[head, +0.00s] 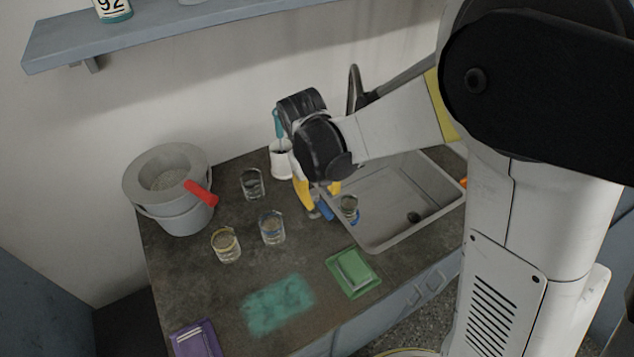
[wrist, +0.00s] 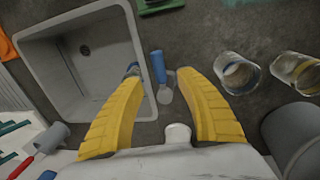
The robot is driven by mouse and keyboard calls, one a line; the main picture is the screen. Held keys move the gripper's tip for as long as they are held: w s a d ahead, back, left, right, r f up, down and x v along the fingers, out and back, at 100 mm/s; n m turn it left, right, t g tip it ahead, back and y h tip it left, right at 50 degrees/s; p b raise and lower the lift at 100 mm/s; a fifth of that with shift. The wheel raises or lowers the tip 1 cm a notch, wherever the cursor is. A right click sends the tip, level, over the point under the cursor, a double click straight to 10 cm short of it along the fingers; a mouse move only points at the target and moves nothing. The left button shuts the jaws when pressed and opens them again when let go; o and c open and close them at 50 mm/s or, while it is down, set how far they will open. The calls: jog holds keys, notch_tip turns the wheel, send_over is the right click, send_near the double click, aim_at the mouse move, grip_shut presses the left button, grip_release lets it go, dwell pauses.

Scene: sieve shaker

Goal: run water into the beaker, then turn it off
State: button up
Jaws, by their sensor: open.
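The dark arched tap (head: 354,84) rises behind the sink, partly covered by my arm; no handle or running water is visible. My gripper (head: 320,200) points down over the counter at the sink's left edge, open and empty. A blue-handled tool (wrist: 157,66) lies below and between its yellow fingers (wrist: 160,80).
Other beakers stand left: blue-banded (head: 272,227), yellow-banded (head: 226,243) and plain (head: 252,183). A white cup (head: 281,160) with a teal-handled tool stands behind my gripper. A grey bucket (head: 172,217) is far left. A green item (head: 353,272) lies in front of the sink.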

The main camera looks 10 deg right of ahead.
aim_at(324, 206)
jog(key=f, duration=0.1)
jog(key=f+b, duration=0.1)
jog(key=f, duration=0.3)
jog(key=shift+w+d+f+b, duration=0.15)
jog(key=shift+w+d+b, duration=0.05)
jog(key=shift+d+b, duration=0.2)
grip_shut()
